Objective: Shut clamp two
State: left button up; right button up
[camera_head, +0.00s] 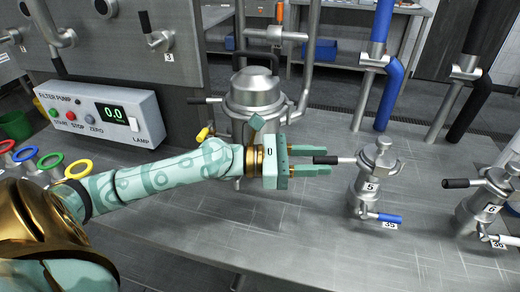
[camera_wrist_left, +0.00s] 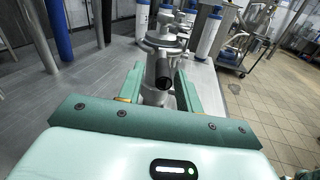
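My left gripper (camera_head: 328,161) reaches in from the left with its two green fingers apart. The black handle (camera_head: 325,160) of the steel valve fitting labelled 5 (camera_head: 371,186) lies level with the fingertips, in the gap between them. In the left wrist view the handle's round black end (camera_wrist_left: 164,80) faces the camera between the open fingers (camera_wrist_left: 160,88); I cannot tell whether they touch it. No label reading 2 shows, so I cannot tell which part is clamp two. My right gripper is not in view.
A blue-handled lever (camera_head: 383,218) tagged 35 sticks out low on fitting 5. A similar fitting labelled 6 (camera_head: 482,208) stands at right. A domed steel vessel (camera_head: 255,92) stands behind my arm. The filter pump box (camera_head: 103,113) is at left. The bench front is clear.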

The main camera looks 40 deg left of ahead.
pick_arm(q)
jog(key=p+v, duration=0.2)
jog(key=v, duration=1)
jog(key=shift+s, duration=0.1)
